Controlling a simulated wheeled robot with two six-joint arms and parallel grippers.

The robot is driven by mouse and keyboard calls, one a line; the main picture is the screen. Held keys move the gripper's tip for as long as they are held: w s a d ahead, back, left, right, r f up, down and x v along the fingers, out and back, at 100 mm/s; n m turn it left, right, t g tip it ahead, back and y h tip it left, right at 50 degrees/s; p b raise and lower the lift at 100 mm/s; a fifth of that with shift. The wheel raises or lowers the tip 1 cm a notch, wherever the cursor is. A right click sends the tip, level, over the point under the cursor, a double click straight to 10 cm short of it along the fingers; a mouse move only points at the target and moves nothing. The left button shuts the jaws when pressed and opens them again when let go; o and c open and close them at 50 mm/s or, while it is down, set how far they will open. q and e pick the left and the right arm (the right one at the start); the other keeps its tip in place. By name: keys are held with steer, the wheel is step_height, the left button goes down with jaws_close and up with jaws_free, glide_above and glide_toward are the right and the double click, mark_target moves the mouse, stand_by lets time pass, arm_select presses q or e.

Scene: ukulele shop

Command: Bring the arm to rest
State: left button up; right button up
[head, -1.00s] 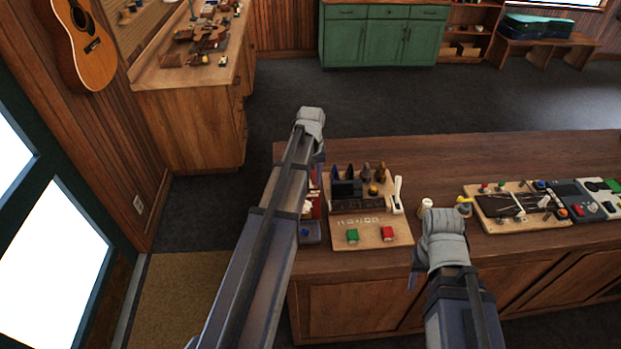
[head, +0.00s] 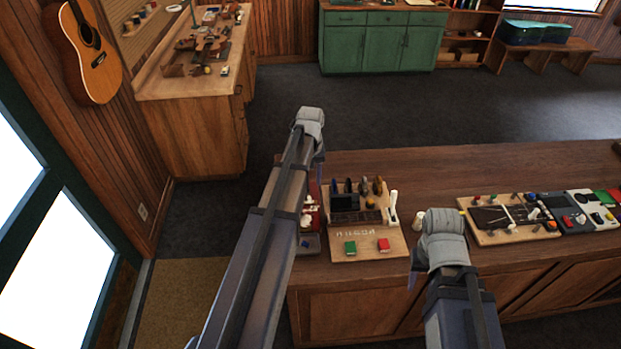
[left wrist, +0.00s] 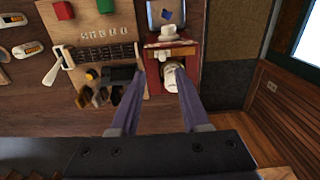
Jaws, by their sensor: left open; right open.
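My left arm comes in from the left in the head view and reaches up over the left end of the wooden counter (head: 500,160). Its gripper (head: 318,165) is mostly hidden behind the wrist in the head view. In the left wrist view the left gripper (left wrist: 157,90) is open, its two purple-grey fingers apart with nothing held between them. A red stand (left wrist: 187,75) with a white item on it shows below and beyond the fingers. My right gripper (head: 412,278) is at the counter's front edge, mostly hidden behind its grey wrist; no held object shows.
A wooden tool board (head: 370,242) with a green and a red block lies between the arms. Another board (head: 482,236) and a grey device (head: 578,215) lie to the right. A workbench (head: 190,90), hanging guitar (head: 88,55) and green cabinet (head: 382,45) stand behind. Dark floor between is clear.

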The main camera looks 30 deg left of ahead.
arm_select(q)
steer(key=shift+r, duration=0.1)
stand_by(0.4)
steer(key=s+d+f+m+b, duration=0.5)
steer(key=s+d+f+b, duration=0.4)
steer(key=d+f+b, duration=0.3)
steer(key=s+d+f+m+y+b, duration=0.1)
steer(key=s+d+f+m+b, duration=0.4)
steer(key=s+d+f+b, duration=0.5)
steer(key=d+f+b, duration=0.2)
steer(key=d, duration=0.3)
steer(key=shift+s+d, duration=0.15)
steer(key=shift+d, duration=0.15)
stand_by(1.7)
